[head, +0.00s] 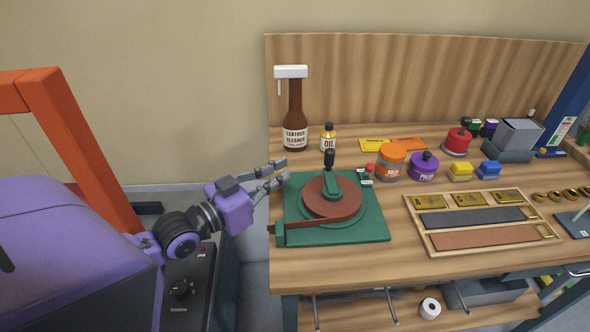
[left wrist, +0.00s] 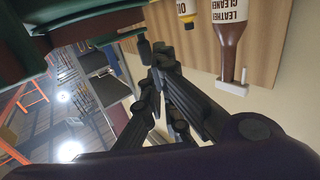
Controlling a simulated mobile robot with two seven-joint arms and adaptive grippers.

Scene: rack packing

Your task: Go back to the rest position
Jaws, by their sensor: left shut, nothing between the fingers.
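My left gripper (head: 286,170) is purple with grey fingers and reaches in from the left in the head view. My right gripper is in neither view.
The workbench (head: 400,265) holds the leather cleaner bottle (head: 295,135), an oil bottle (head: 328,138), several jars and a wooden tray (head: 430,245) of strips and brass plates. An orange frame (head: 80,140) stands at the left.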

